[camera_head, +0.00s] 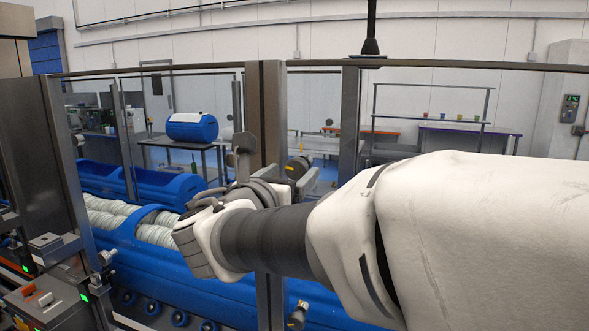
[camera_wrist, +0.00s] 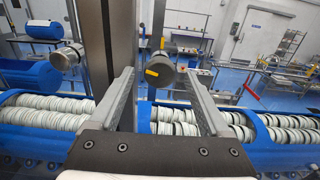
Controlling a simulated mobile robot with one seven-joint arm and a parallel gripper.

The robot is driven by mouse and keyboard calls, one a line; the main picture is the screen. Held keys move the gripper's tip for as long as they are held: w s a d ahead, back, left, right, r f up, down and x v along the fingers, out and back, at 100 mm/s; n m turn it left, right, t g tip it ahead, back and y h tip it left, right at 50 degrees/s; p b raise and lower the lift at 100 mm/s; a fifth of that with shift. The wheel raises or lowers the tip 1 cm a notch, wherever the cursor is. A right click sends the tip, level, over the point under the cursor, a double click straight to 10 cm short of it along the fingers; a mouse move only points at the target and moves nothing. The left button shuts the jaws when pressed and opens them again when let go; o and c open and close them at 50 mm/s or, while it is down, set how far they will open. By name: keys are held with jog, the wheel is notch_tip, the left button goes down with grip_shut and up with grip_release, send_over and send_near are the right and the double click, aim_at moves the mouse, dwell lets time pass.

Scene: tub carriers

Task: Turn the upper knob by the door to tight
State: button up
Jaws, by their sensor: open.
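A dark grey round knob with a yellow mark shows in the wrist view (camera_wrist: 161,71), just right of a metal post (camera_wrist: 108,40). It also shows in the head view (camera_head: 297,167), beside the post. My gripper (camera_wrist: 160,74) is open, its two fingers pointing toward the knob. In the wrist view the knob appears between the fingertips; I see no contact, and cannot tell how far ahead it is. In the head view my gripper (camera_head: 306,180) is partly hidden by my own wrist. A lower knob (camera_head: 298,316) sits on the same post line, near the bottom edge.
Another round grey fitting (camera_wrist: 65,57) is left of the post. Behind the clear panels, blue tubs (camera_head: 190,262) hold white ring-like pieces (camera_head: 158,228). A blue tub (camera_head: 192,127) stands on a table behind. A control box (camera_head: 45,300) is at lower left.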

jog(key=shift+w+d, duration=0.1)
jog(key=shift+w, duration=0.15)
jog(key=shift+s, duration=0.1)
grip_shut()
